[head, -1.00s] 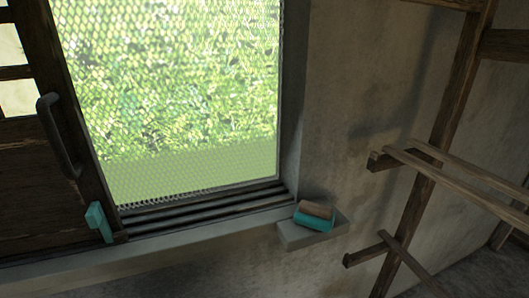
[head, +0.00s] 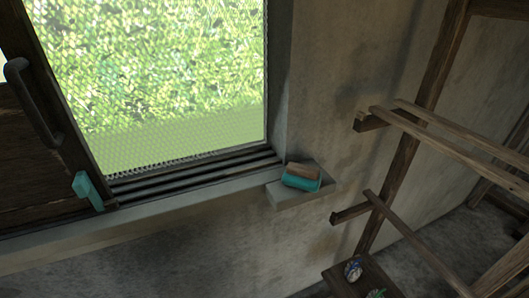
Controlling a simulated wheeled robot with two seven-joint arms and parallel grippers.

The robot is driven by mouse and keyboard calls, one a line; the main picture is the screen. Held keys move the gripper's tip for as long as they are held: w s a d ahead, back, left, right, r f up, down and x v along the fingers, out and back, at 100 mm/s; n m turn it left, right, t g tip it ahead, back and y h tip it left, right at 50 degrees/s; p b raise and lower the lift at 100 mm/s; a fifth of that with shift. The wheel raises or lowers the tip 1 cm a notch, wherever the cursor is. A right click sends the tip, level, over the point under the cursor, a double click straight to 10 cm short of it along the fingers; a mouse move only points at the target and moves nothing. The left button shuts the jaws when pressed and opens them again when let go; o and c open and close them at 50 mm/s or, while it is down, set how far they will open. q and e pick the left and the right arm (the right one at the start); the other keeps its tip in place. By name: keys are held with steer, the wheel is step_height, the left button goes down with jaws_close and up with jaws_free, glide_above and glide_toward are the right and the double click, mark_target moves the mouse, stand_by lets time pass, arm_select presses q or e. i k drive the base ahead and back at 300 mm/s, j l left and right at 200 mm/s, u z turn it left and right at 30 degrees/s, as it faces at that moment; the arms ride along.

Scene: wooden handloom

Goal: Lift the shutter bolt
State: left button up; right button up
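The shutter bolt looks to be the small teal piece (head: 88,189) at the lower right corner of the dark wooden shutter (head: 40,165), just above the sill track. A dark curved handle (head: 32,100) is fixed to the shutter above it. The shutter stands at the left of the window, and the meshed opening (head: 170,80) beside it shows greenery. Neither of my grippers shows in the head view.
A small ledge (head: 290,197) at the sill's right end holds a teal and brown block (head: 301,176). A wooden frame with rails (head: 440,130) stands at the right. Small items (head: 353,270) lie on a wooden board (head: 345,288) below. The wall under the sill is clear.

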mark_target(82, 184)
steer(key=k+u, duration=0.1)
steer(key=u, duration=1.05)
